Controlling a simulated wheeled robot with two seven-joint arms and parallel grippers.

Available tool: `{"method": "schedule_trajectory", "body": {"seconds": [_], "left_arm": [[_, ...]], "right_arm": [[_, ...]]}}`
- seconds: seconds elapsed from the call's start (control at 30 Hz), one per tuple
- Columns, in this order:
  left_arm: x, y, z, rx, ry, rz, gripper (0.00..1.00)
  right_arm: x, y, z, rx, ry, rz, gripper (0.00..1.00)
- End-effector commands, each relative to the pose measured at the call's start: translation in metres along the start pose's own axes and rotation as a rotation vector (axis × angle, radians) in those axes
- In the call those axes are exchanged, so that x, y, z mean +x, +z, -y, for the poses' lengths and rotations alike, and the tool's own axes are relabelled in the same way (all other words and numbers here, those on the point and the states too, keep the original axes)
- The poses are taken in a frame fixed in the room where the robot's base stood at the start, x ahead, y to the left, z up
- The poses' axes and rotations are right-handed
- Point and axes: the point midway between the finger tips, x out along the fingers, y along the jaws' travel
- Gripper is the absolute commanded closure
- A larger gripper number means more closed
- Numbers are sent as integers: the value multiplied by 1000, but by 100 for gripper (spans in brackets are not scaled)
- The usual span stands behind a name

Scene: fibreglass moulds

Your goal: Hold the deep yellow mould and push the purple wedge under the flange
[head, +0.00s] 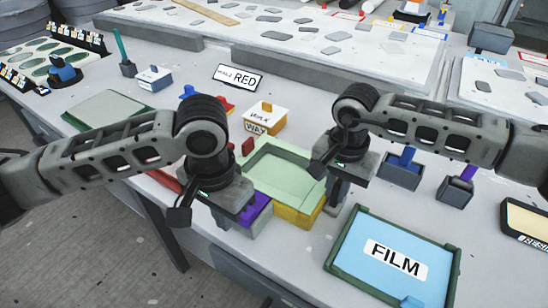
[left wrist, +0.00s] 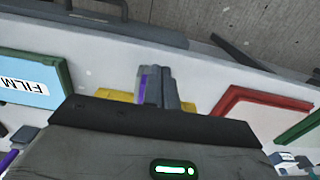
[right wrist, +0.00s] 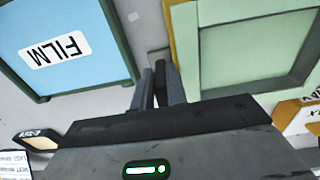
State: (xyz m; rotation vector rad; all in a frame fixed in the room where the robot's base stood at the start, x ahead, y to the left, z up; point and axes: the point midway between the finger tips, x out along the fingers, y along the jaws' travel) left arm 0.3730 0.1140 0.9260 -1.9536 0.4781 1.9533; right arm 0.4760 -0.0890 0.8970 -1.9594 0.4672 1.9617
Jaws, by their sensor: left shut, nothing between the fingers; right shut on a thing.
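The deep yellow mould (head: 297,216) has a pale green recessed top and stands near the table's front edge. The purple wedge (head: 257,208) is low at its left side, partly hidden by my left gripper; a purple strip shows beside the fingers in the left wrist view (left wrist: 143,82). I cannot tell how far it is under the flange. My left gripper (head: 224,218) is shut and empty, close to the wedge. My right gripper (head: 338,192) is shut on the mould's right side; its fingers also show in the right wrist view (right wrist: 161,80), with a dark part between them.
A blue FILM tray (head: 395,258) with a green rim lies to the right of the mould. A WAX box (head: 266,118) stands behind it. Small grey holders (head: 402,168) stand at the right.

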Motion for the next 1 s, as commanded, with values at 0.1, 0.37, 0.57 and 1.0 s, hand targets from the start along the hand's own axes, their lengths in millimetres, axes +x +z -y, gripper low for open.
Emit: {"method": "schedule_trajectory", "body": {"seconds": [0.1, 0.37, 0.57, 1.0], "left_arm": [[0, 0, 0, 0, 0, 0, 100], [0, 0, 0, 0, 0, 0, 100], [0, 0, 0, 0, 0, 0, 100], [0, 0, 0, 0, 0, 0, 100]], "right_arm": [[-1, -1, 0, 2, 0, -2, 100], [-1, -1, 0, 2, 0, -2, 60], [-2, -1, 0, 1, 0, -2, 60], [-76, -1, 0, 1, -3, -5, 60]]}}
